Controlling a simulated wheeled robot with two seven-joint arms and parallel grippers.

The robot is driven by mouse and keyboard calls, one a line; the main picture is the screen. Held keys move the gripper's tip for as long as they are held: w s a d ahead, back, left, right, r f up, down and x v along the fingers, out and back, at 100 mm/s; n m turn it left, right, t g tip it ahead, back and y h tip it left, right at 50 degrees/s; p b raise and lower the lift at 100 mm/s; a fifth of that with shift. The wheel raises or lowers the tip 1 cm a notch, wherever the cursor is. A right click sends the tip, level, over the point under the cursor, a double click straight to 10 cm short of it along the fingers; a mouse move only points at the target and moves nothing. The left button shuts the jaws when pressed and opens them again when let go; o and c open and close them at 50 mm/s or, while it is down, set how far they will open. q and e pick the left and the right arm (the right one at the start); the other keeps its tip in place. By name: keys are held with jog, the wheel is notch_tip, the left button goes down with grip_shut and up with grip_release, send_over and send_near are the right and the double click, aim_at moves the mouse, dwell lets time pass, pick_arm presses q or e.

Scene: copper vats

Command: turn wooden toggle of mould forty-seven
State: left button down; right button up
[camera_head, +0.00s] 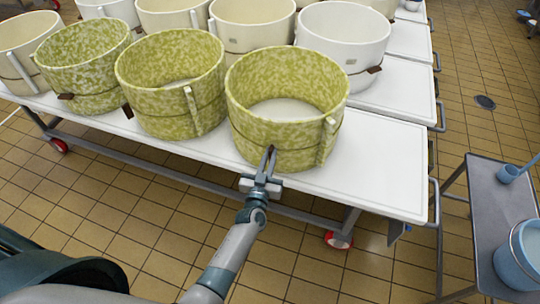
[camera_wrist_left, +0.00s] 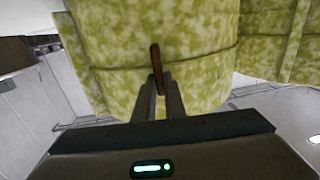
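A green-and-cream mottled round mould (camera_head: 240,115) stands at the front right of the white table, with a pale content inside. Its wooden toggle (camera_head: 270,155) is a small dark-brown piece on the near side. It also shows in the left wrist view (camera_wrist_left: 156,66), upright against the mottled wall, at the strap line. My left gripper (camera_head: 266,164) reaches up to this toggle. In the left wrist view its two fingers (camera_wrist_left: 159,88) are close together, one on each side of the toggle's lower end, and appear shut on it. No mould number is readable. My right gripper is out of view.
Other mottled moulds (camera_head: 160,103) stand to the left, and cream and white moulds (camera_head: 343,22) behind. The white table (camera_head: 385,165) is bare at its right end. A grey trolley (camera_head: 488,205) with blue buckets (camera_head: 522,250) stands at right.

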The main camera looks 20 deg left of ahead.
pick_arm(q)
jog(key=shift+a+n, duration=0.1)
jog(key=shift+n, duration=0.4)
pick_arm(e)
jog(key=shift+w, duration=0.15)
pick_arm(q)
jog(key=shift+s+a+f+n+b, duration=0.1)
jog(key=shift+a+f+n+b, duration=0.5)
jog(key=shift+n, duration=2.25)
jog(key=shift+w+d+f+n+b, duration=0.1)
jog(key=shift+n+b, duration=1)
jog(key=shift+n, duration=1.7)
jog(key=shift+s+a+f+n+b, duration=0.1)
jog(key=shift+a+f+n+b, duration=0.5)
jog(key=shift+n, duration=2.25)
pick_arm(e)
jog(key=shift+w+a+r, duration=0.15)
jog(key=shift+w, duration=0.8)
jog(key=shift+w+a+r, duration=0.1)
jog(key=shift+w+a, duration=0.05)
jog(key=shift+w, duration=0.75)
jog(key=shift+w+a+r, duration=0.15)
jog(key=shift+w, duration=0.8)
pick_arm(q)
jog(key=shift+d+r, duration=0.25)
jog(key=shift+r, duration=0.05)
jog(key=c, duration=1.8)
grip_release()
